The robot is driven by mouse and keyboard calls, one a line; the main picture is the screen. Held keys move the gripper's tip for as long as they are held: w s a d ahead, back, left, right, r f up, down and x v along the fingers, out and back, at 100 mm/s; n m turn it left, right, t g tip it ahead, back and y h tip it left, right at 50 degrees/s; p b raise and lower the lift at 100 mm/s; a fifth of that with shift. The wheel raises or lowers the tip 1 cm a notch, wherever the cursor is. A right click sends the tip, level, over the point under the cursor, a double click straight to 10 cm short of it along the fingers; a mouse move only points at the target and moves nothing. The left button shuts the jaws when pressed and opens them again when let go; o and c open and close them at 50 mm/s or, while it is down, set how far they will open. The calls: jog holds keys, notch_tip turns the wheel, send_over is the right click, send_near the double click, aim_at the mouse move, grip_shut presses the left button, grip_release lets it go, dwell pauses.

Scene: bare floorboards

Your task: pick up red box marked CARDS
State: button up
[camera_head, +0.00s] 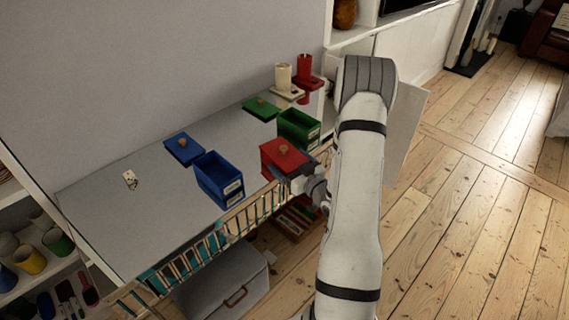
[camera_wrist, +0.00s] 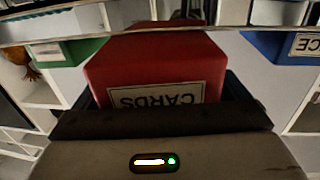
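The red box marked CARDS (camera_head: 283,159) has a lid with a round wooden knob on top. It shows at the front edge of the grey table, beside my gripper. In the wrist view the red box (camera_wrist: 155,65) fills the middle, and its CARDS label is upside down. My gripper (camera_head: 312,184) is at the box's near right side. In the wrist view the dark fingers of my gripper (camera_wrist: 162,98) are wide apart, one close along each side of the box. I cannot tell whether they press on it. The box's underside is hidden.
A blue open box (camera_head: 219,180) and a green open box (camera_head: 298,128) flank the red one. Their lids, blue (camera_head: 184,149) and green (camera_head: 261,107), lie behind. A low rail (camera_head: 235,220) runs along the table (camera_head: 130,225). Cream (camera_head: 284,78) and red (camera_head: 304,68) holders stand at the back.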

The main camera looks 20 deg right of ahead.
jog(key=c, duration=1.5)
jog(key=shift+c, duration=0.2)
jog(key=shift+r, duration=0.15)
